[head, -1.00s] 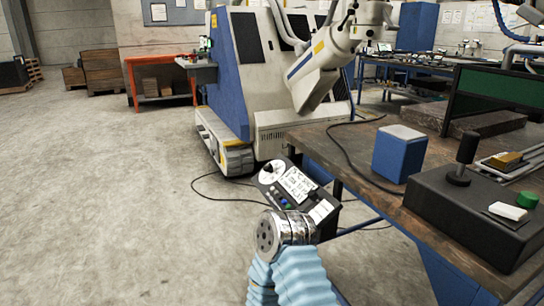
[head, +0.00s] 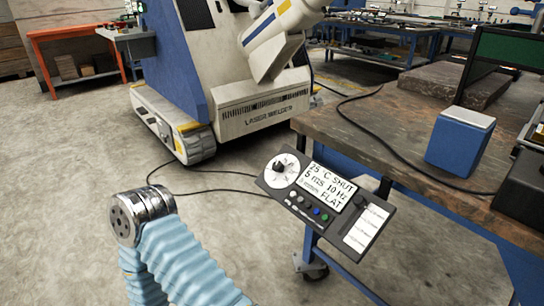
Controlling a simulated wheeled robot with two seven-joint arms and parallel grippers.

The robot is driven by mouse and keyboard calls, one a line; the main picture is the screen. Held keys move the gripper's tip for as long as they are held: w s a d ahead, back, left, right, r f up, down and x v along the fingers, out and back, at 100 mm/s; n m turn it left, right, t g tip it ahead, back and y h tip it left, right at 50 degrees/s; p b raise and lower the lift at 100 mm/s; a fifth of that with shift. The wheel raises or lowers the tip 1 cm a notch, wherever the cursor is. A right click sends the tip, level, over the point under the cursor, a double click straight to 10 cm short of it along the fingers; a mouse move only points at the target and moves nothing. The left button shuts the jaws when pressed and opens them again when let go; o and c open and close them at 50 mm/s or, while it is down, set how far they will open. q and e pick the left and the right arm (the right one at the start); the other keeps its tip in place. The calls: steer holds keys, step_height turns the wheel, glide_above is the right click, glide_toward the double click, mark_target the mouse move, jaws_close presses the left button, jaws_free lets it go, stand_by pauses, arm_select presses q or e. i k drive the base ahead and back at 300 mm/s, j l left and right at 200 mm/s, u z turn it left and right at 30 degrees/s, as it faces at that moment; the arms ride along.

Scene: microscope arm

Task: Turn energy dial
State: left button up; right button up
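A dark control panel (head: 345,213) sits tilted beside the workbench in the head view. A round white dial with a dark knob (head: 281,170) is at its upper left; I cannot read a label on it. Next to the dial is a white display (head: 326,186) reading 25 °C SHUT, 5 ms, 10 Hz and FLAT, with a blurred part. A row of coloured buttons (head: 307,206) lies below. No gripper fingers show. A blue-sleeved arm with a metal end cap (head: 142,215), seemingly mine, is left of the panel and apart from it.
The wooden workbench (head: 400,135) holds a blue box (head: 460,142) to the right of the panel. The laser welder (head: 225,75) stands behind. Black cables (head: 225,192) run across the floor to the panel. The floor at left (head: 60,190) is clear.

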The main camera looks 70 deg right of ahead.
mark_target(278, 165)
steer(key=i+z, duration=0.15)
steer(key=z, duration=0.3)
steer(key=i+j+z, duration=0.1)
steer(key=z, duration=0.35)
steer(key=i+j+z, duration=0.15)
steer(key=z, duration=0.3)
steer(key=i+j+z, duration=0.1)
steer(key=z, duration=0.35)
